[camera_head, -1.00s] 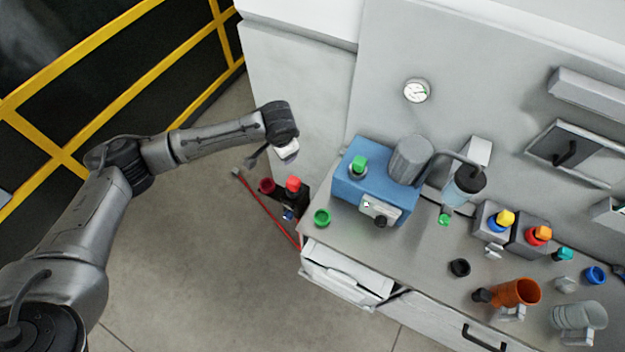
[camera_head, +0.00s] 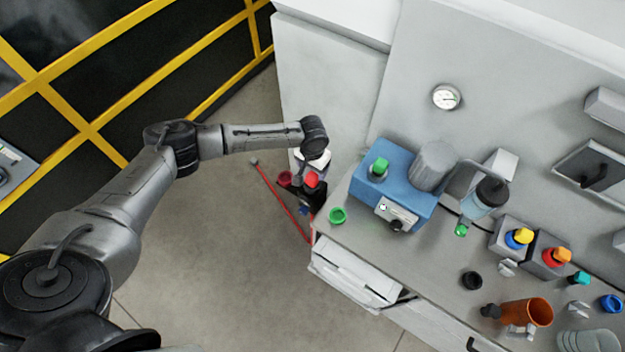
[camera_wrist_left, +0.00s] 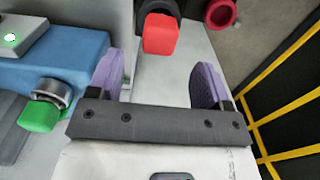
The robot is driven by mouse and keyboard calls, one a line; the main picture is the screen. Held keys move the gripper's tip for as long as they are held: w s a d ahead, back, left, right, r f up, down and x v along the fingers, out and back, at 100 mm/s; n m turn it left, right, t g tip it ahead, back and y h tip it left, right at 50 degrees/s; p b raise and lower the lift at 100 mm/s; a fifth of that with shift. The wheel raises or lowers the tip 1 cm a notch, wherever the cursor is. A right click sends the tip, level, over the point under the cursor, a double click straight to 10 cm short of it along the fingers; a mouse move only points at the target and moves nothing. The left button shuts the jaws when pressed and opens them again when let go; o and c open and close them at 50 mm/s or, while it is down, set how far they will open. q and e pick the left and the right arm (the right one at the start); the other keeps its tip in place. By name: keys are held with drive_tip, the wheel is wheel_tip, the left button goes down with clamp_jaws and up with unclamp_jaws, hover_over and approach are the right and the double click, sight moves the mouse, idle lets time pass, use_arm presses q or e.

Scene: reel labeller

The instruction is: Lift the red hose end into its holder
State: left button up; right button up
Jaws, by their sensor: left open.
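A red block-like end (camera_head: 311,180) sits on a dark body beside the bench's left end; I take it to be the red hose end. It also shows in the left wrist view (camera_wrist_left: 160,34), top centre. A dark red ring (camera_head: 285,178) is just left of it, perhaps its holder, and shows at the top of the left wrist view (camera_wrist_left: 221,13). My left gripper (camera_head: 315,170) is close to the red end. Its purple fingers stand apart in the left wrist view (camera_wrist_left: 157,78), with nothing between them; the red end appears beyond their tips. My right gripper is out of view.
A thin red line (camera_head: 283,204) runs along the floor. A blue device (camera_head: 411,198) with a green cap (camera_head: 379,168) stands on the bench, right of the gripper. A green ring (camera_head: 338,215) is at the bench's corner. Open floor lies left.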

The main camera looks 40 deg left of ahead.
sight(312, 176)
use_arm(q)
drive_tip(key=shift+s+f+p, duration=0.1)
drive_tip(key=shift+f+p, duration=0.3)
drive_tip(key=shift+f, duration=2.8)
drive_tip(key=shift+c, duration=0.2)
drive_tip(key=c, duration=1.1)
